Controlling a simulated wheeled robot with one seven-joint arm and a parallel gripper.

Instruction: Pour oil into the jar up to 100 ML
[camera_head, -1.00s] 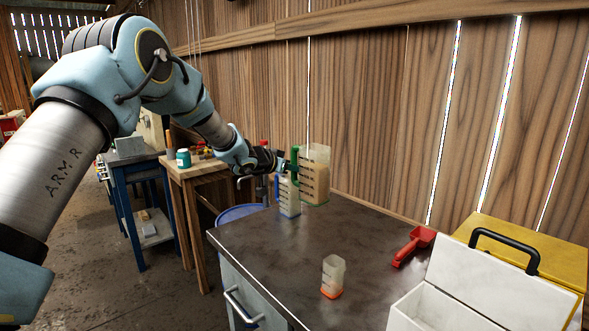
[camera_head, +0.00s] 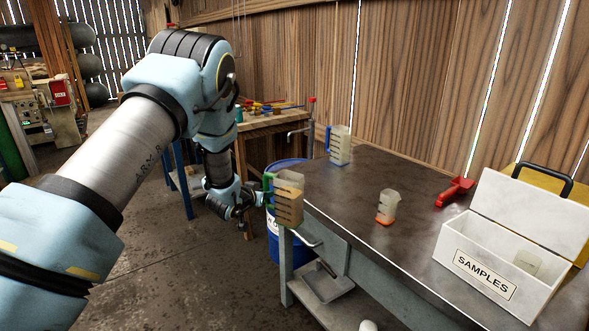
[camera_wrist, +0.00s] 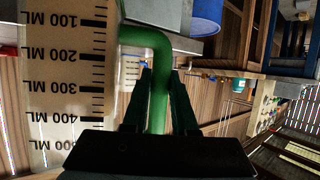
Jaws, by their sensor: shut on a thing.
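My gripper (camera_head: 257,197) is shut on the green handle (camera_wrist: 158,75) of a large clear jug (camera_head: 289,204). The jug is partly filled with tan liquid. It is held roughly upright in the air by the table's left edge. In the wrist view the jug (camera_wrist: 68,90) shows marks from 100 ML up, appearing upside down. A blue-handled jug (camera_head: 341,147) with pale contents stands at the table's back left.
A white box marked SAMPLES (camera_head: 489,268) stands open at the right, with a clear container inside. A blue barrel (camera_head: 285,172) stands left of the table, before a wooden bench. The table's middle is mostly clear.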

